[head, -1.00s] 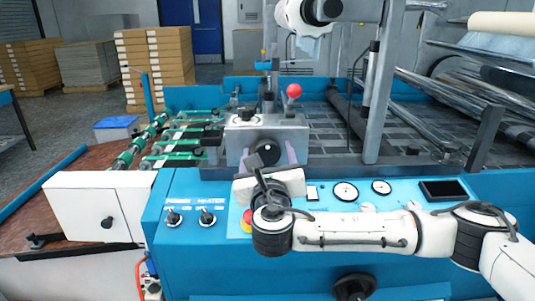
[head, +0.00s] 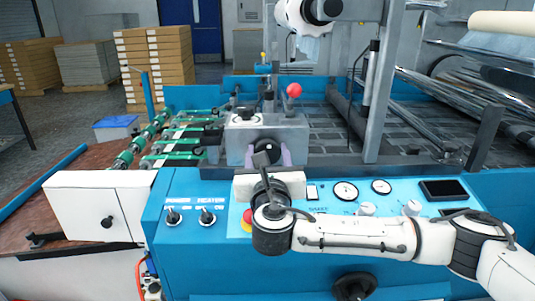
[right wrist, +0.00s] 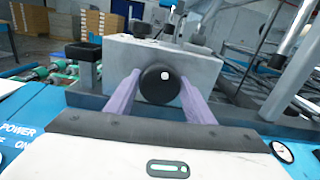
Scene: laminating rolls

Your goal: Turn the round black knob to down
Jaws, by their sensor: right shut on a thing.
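The round black knob (head: 267,150) sits on the front of a grey metal block (head: 293,142) behind the blue control panel. It also shows in the right wrist view (right wrist: 157,88), with a white dot a little above and right of its middle. My right gripper (head: 267,156) reaches over the panel with its pale purple fingers on both sides of the knob. In the right wrist view the fingers (right wrist: 162,95) are shut on the knob's left and right sides. The left gripper is not in view.
A red ball-topped lever (head: 294,90) rises behind the block. A red and yellow button (head: 247,220) is beside my wrist. Rollers (head: 490,90) stand at right.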

